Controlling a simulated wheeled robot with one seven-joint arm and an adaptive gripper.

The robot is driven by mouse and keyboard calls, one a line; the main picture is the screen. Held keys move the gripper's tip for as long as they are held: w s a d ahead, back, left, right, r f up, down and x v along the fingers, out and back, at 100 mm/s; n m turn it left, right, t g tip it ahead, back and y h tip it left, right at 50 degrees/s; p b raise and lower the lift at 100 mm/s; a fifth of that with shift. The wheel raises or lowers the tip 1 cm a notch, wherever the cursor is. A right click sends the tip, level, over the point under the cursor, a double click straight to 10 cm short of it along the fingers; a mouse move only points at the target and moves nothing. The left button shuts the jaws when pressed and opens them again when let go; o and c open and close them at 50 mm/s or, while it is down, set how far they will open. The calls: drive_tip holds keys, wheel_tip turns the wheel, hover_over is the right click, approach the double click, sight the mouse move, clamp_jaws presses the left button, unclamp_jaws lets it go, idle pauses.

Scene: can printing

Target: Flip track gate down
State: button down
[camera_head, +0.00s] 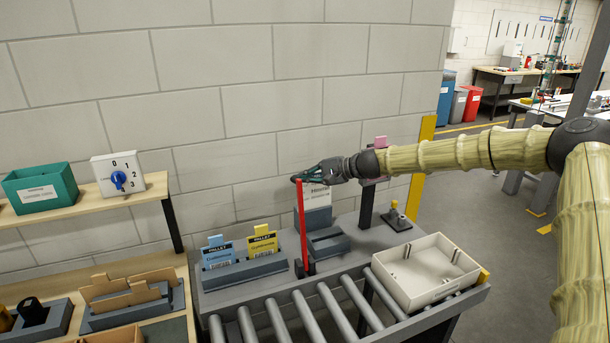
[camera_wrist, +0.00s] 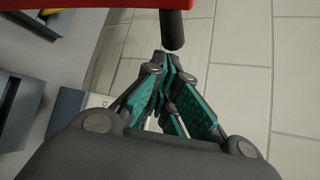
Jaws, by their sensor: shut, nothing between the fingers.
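The track gate is a red bar (camera_head: 302,225) standing upright beside the roller track, on a dark pivot base (camera_head: 305,268). In the wrist view the red bar (camera_wrist: 80,4) crosses the top edge, and a black rod end (camera_wrist: 173,30) sticks out from it. My gripper (camera_head: 296,179) is at the upper end of the bar in the head view. In the wrist view my gripper (camera_wrist: 168,57) has its teal-padded fingers shut and empty, with the tips just below the rod end. I cannot tell whether they touch it.
The grey roller track (camera_head: 310,315) runs in front, with a white tray (camera_head: 425,268) at its right. Blue and yellow pallet cards (camera_head: 262,242) stand left of the gate. A block wall (camera_head: 240,110) is behind. A yellow post (camera_head: 421,165) stands to the right.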

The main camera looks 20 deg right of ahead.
drive_tip(key=shift+s+d+b, duration=0.1)
drive_tip(key=shift+s+b, duration=0.1)
drive_tip(key=shift+b, duration=0.3)
drive_tip(key=shift+s+r+b, duration=0.25)
drive_tip(key=shift+s+b, duration=0.35)
drive_tip(key=shift+b, duration=0.25)
drive_tip(key=shift+s+t, duration=0.1)
drive_tip(key=shift+t, duration=0.2)
